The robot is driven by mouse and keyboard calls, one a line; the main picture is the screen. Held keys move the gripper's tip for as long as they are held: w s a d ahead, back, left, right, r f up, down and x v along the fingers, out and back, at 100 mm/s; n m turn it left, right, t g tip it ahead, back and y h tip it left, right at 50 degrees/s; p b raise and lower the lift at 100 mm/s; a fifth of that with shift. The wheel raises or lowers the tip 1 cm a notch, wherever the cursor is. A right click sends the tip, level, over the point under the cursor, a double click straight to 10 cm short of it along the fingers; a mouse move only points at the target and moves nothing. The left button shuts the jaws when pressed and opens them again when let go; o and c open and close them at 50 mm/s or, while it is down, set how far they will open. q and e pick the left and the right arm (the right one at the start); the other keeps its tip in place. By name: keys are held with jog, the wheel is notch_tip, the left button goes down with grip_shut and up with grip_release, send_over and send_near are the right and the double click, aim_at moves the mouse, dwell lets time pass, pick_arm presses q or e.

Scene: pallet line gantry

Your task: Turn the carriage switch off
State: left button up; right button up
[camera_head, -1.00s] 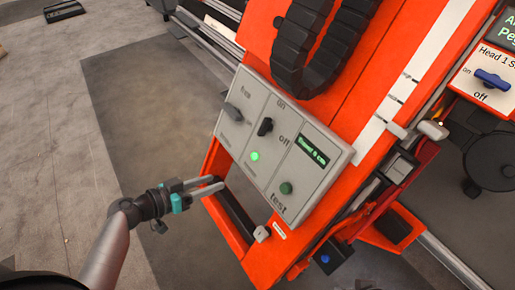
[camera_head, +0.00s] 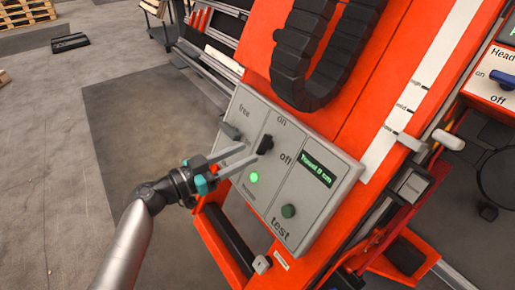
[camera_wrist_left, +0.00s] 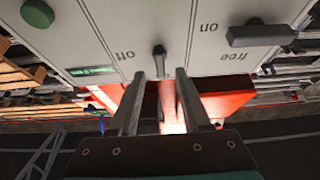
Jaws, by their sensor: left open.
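The grey control panel (camera_head: 232,190) is tilted on the orange machine. Its middle section bears the small black carriage switch (camera_head: 266,144), beside the printed words "on" and "off". Which word it points to is hard to tell. A green lamp (camera_head: 254,178) is lit below it. My left gripper (camera_head: 249,153) is open, its fingertips close to the switch from the lower left. In the left wrist view the panel appears upside down, and the switch (camera_wrist_left: 159,62) lies just beyond the gap between the two fingers (camera_wrist_left: 160,74). Contact cannot be told. My right gripper is not in view.
A grey lever (camera_head: 230,131) marked "free" sits left of the switch, close to the fingers. A green "test" button (camera_head: 288,211) and a display (camera_head: 316,169) are on the right. A black cable chain (camera_head: 310,75) hangs above.

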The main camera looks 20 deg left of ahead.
aim_at(260, 147)
pick_arm(q)
jog(key=x, duration=0.5)
grip_shut()
dwell(0.3)
